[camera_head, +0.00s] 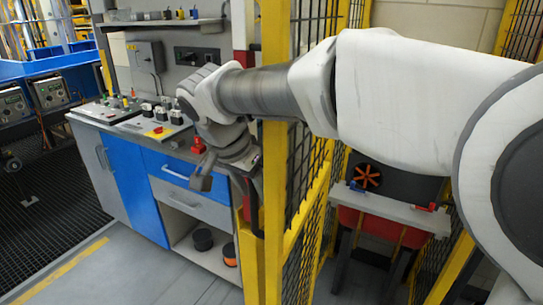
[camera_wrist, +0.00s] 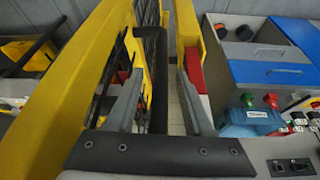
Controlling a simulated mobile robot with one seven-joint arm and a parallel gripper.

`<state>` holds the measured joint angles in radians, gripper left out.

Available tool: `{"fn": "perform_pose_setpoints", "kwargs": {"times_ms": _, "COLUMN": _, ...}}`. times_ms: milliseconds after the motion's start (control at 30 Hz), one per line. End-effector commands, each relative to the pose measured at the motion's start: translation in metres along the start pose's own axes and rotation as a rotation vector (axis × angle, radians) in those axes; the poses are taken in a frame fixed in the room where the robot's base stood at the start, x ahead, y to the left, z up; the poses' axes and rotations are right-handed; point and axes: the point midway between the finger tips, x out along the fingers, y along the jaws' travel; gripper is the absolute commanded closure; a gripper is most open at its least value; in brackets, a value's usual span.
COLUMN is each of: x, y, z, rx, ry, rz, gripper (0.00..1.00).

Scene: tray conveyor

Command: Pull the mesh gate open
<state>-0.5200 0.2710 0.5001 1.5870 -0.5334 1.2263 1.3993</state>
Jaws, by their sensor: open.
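The mesh gate, with its yellow frame (camera_head: 272,190) and black mesh, stands upright in the middle of the head view. In the wrist view its yellow frame (camera_wrist: 75,75) runs along the left. A black bar handle (camera_wrist: 155,80) stands beside that frame. My gripper (camera_wrist: 163,75) is open, with one grey finger on each side of the handle and neither clearly pressed on it. In the head view my gripper (camera_head: 243,168) is just left of the gate's frame, and my arm partly hides the gate. The handle is hard to make out there.
A workbench with blue and grey fronts (camera_head: 153,190) stands close behind my gripper on the left. Its top holds small controls and a red button (camera_head: 198,145). Grey floor (camera_head: 130,265) is clear at the front left.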

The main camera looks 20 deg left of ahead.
Motion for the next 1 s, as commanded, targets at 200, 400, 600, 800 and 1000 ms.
{"fn": "perform_pose_setpoints", "kwargs": {"times_ms": 200, "x": -0.044, "y": -0.001, "z": -0.001, "rx": 0.0, "ry": 0.002, "rz": -0.005, "gripper": 0.48}}
{"fn": "perform_pose_setpoints", "kwargs": {"times_ms": 400, "x": -0.095, "y": -0.001, "z": -0.001, "rx": 0.0, "ry": 0.001, "rz": -0.006, "gripper": 0.48}}
{"fn": "perform_pose_setpoints", "kwargs": {"times_ms": 600, "x": -0.139, "y": -0.001, "z": -0.001, "rx": 0.0, "ry": 0.0, "rz": -0.004, "gripper": 0.48}}
{"fn": "perform_pose_setpoints", "kwargs": {"times_ms": 800, "x": -0.162, "y": 0.0, "z": 0.0, "rx": 0.0, "ry": 0.0, "rz": -0.001, "gripper": 0.48}}
{"fn": "perform_pose_setpoints", "kwargs": {"times_ms": 1000, "x": -0.168, "y": 0.0, "z": 0.0, "rx": 0.0, "ry": 0.0, "rz": -0.001, "gripper": 0.48}}
